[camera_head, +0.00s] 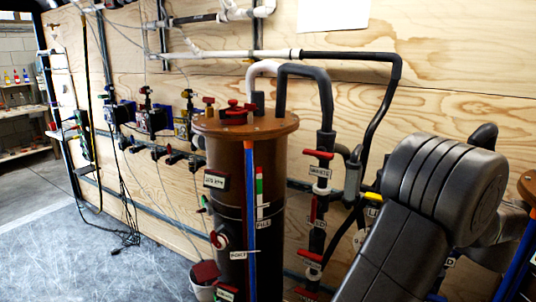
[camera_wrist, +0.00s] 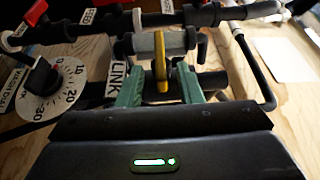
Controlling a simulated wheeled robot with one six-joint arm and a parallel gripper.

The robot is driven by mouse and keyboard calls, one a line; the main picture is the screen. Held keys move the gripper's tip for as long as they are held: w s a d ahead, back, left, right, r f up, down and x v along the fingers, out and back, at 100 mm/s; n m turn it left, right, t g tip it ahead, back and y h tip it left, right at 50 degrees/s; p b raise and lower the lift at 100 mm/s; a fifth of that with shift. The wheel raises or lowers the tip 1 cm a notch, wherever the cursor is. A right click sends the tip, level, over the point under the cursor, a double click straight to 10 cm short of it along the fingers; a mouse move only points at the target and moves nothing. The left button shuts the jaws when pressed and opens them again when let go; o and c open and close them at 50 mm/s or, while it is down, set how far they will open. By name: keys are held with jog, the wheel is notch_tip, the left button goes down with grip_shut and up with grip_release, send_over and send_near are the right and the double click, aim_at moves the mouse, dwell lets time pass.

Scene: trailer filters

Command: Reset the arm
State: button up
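My gripper (camera_wrist: 160,84) shows in the wrist view with its two green fingers apart. A yellow lever (camera_wrist: 160,62) on a grey pipe fitting stands upright in the gap between them. There is space on both sides of the lever, and I cannot tell whether either finger touches it. In the head view my arm fills the lower right, and my gripper is hidden behind it. The yellow lever (camera_head: 372,197) shows just left of my arm there.
A brown-topped filter cylinder (camera_head: 246,124) stands left of my arm, with black pipes (camera_head: 325,90) beside it. The plywood wall (camera_head: 450,100) is behind. A dial (camera_wrist: 55,88) and LINK label (camera_wrist: 117,77) are near my fingers. Open floor (camera_head: 110,262) lies at lower left.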

jog(key=x, duration=0.4)
jog(key=shift+w+a, duration=0.2)
jog(key=shift+w, duration=0.05)
jog(key=shift+s+d, duration=0.1)
jog(key=v, duration=1.3)
jog(key=x, duration=0.9)
jog(key=p+x, duration=0.1)
jog(key=x, duration=0.3)
jog(key=shift+w+r, duration=0.2)
jog(key=shift+r, duration=0.05)
jog(key=shift+s+r+n+g+h+p, duration=0.1)
jog(key=shift+n+g+h+p, duration=0.4)
jog(key=shift+g, duration=0.3)
jog(key=shift+g+h+p, duration=0.6)
jog(key=shift+g+h, duration=0.1)
